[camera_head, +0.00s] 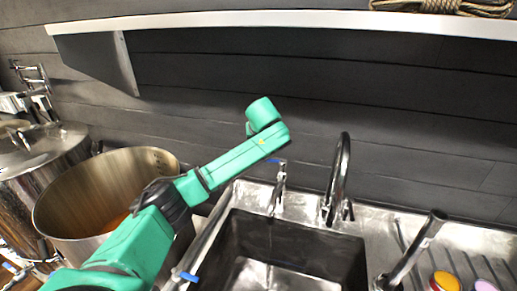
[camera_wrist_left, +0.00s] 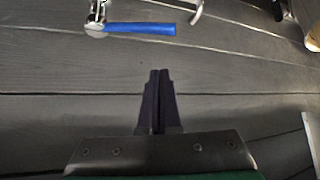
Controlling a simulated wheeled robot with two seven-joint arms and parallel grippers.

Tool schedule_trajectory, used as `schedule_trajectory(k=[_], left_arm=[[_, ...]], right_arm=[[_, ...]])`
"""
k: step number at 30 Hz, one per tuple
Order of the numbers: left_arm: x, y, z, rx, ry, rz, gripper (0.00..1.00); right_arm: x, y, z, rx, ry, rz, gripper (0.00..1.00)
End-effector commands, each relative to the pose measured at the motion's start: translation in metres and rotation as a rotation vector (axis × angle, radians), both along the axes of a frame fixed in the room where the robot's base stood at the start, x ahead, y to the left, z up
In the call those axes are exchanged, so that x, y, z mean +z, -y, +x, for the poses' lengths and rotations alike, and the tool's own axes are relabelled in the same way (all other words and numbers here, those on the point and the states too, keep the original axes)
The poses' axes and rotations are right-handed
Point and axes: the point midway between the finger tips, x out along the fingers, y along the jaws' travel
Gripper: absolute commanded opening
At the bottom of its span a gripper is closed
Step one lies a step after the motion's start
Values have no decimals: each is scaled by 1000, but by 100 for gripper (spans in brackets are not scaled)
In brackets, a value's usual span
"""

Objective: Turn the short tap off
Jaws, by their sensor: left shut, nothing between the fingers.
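The short tap (camera_head: 279,192) is a slim chrome tap at the back left of the sink, with a small blue lever at its top. In the left wrist view a blue lever (camera_wrist_left: 140,28) on a chrome body lies sideways near the top edge; it appears to be this tap's. My left gripper (camera_wrist_left: 158,100) is shut and empty, its fingertips apart from the lever, with dark wall planks behind. In the head view my green left arm reaches toward the wall left of the tap; its fingers cannot be made out there. My right gripper is not in view.
A tall curved chrome tap (camera_head: 341,175) stands right of the short tap. An open steel pot (camera_head: 105,185) is at left. A white shelf (camera_head: 300,20) runs along the wall above my arm.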

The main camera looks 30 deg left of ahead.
Motion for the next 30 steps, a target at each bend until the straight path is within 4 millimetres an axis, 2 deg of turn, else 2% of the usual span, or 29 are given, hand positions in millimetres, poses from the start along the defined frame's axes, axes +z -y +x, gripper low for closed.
schedule_trajectory(k=[1,4,10,13,18,30], left_arm=[[-3,-6,4,6,-5,2,0],[-17,-12,15,3,-3,1,0],[-39,-24,31,1,-2,2,0],[-39,-15,18,-2,-2,5,0],[-45,-4,3,0,-2,3,0],[-49,0,-1,1,0,2,0]], right_arm=[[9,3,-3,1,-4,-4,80],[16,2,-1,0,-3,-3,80],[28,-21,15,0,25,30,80],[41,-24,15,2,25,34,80],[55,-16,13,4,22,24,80],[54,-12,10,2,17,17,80]])
